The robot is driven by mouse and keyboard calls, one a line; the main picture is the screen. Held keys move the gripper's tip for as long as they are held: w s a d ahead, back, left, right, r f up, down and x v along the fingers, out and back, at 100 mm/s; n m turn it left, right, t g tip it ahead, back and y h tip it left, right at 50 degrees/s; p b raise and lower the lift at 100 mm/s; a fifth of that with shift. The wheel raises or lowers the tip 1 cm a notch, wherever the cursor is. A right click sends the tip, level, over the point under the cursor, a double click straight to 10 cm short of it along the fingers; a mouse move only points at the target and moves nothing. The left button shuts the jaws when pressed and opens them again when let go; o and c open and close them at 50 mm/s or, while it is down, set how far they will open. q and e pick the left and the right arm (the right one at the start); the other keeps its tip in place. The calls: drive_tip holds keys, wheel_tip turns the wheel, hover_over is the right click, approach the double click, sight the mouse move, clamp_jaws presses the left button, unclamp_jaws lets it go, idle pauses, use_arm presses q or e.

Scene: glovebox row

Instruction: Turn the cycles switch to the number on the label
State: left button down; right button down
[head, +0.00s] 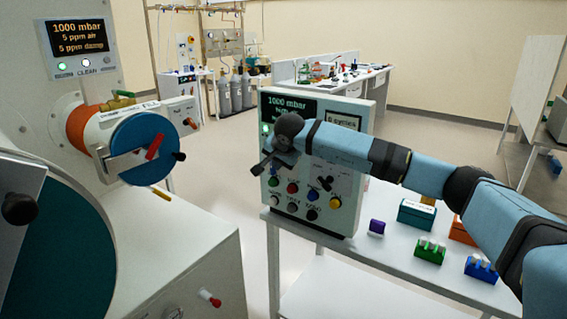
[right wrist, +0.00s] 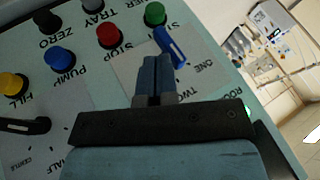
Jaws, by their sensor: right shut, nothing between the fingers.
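The control panel (head: 345,209) stands on the white bench in the head view. A label (head: 344,119) at its upper right ends in "cycles"; its number is too small to read surely. In the right wrist view a blue bar-shaped switch (right wrist: 171,47) sits tilted near the printed words ONE and TWO. My right gripper (right wrist: 158,62) is shut and empty, its fingertips right beside this switch; I cannot tell whether they touch. In the head view the right gripper (head: 269,162) is in front of the panel's left side and hides the switch. My left gripper is out of view.
Coloured buttons, among them green (right wrist: 155,13), red (right wrist: 109,36), blue (right wrist: 60,60) and yellow (right wrist: 14,84), lie close by. A black knob (head: 325,183) sits lower right. The glovebox (head: 190,262) is at left.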

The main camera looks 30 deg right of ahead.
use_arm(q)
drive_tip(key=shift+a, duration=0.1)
